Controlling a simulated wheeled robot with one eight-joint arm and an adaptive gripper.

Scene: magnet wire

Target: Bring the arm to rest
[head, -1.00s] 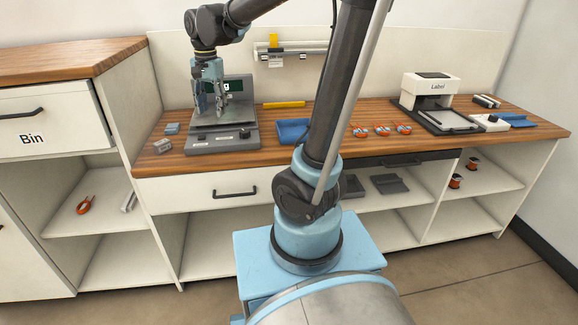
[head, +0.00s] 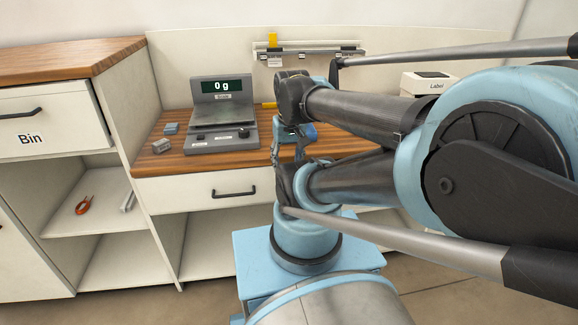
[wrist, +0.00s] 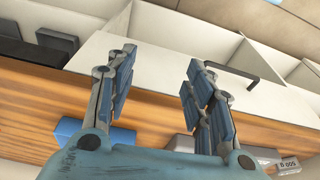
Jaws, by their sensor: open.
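My gripper (head: 292,150) is folded in close in front of the counter, partly hidden by my own arm links in the head view. In the wrist view its two fingers (wrist: 160,72) stand apart with nothing between them. They hang over the wooden counter edge and the drawer front. My arm is folded, with its large blue joint filling the right of the head view.
The scale (head: 222,115) reads 0 g with its pan empty. A wall rail (head: 305,52) hangs behind. The label printer (head: 430,82) is mostly hidden by my arm.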

